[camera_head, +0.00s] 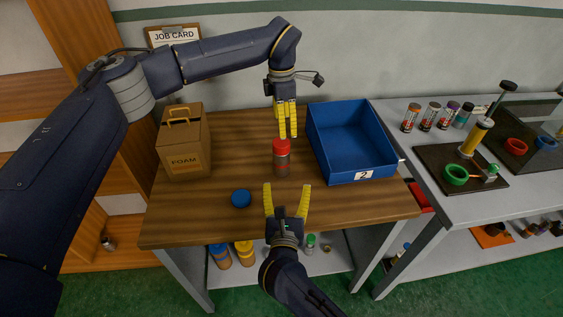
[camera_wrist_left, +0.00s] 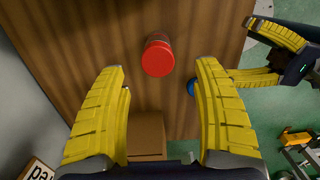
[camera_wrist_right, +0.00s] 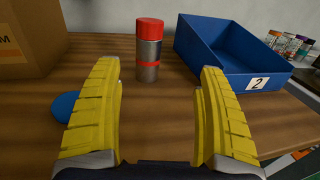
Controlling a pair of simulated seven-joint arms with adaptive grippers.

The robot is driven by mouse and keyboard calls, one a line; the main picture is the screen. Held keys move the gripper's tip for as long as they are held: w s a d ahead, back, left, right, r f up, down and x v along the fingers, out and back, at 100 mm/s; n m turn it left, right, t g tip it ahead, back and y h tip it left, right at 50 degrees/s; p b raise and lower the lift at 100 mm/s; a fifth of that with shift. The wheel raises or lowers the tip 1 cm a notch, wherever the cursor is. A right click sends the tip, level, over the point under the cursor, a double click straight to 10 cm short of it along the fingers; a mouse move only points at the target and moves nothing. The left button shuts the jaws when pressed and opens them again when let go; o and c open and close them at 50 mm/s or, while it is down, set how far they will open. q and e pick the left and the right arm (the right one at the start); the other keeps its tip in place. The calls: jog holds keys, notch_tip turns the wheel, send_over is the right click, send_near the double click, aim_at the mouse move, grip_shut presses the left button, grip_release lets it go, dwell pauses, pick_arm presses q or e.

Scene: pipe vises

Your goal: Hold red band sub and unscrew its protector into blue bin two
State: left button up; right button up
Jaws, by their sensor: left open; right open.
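The red band sub (camera_head: 281,164) stands upright on the wooden table, a grey cylinder with a red band; it also shows in the right wrist view (camera_wrist_right: 148,72). Its red protector (camera_head: 281,146) sits on top and shows from above in the left wrist view (camera_wrist_left: 158,57). Blue bin two (camera_head: 352,142) stands to its right with a "2" label and looks empty. My left gripper (camera_head: 288,134) is open, pointing down just behind and above the sub. My right gripper (camera_head: 287,188) is open and empty in front of the sub, pointing towards it. Neither touches it.
A blue cap (camera_head: 241,198) lies left of my right gripper. A cardboard FOAM box (camera_head: 184,140) stands at the table's left. A grey bench (camera_head: 460,200) at the right holds several banded cylinders and a vise-like stand (camera_head: 472,142). The table's front right is clear.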

aim_at(281, 157)
pick_arm(q)
jog(key=shift+w+a+f+m+y, duration=0.15)
jog(key=shift+a+f+m+y, duration=0.15)
jog(key=shift+a+f, duration=0.25)
pick_arm(e)
jog(key=shift+s+a+f, duration=0.1)
jog(key=shift+s+a, duration=0.4)
jog(key=shift+a, duration=0.35)
pick_arm(q)
jog(key=shift+f, duration=0.1)
pick_arm(e)
jog(key=shift+w+a+y, duration=0.1)
jog(key=shift+w+y, duration=0.1)
jog(key=shift+y, duration=0.1)
pick_arm(q)
jog(key=shift+d, duration=0.1)
pick_arm(e)
jog(key=w, duration=1.6)
jog(key=shift+w+d, duration=0.3)
jog(key=shift+w, duration=0.05)
grip_shut()
pick_arm(q)
jog(key=shift+o, duration=0.8)
notch_tip(281, 157, down, 8)
jog(key=shift+r+m, duration=0.15)
jog(key=shift+m, duration=1.05)
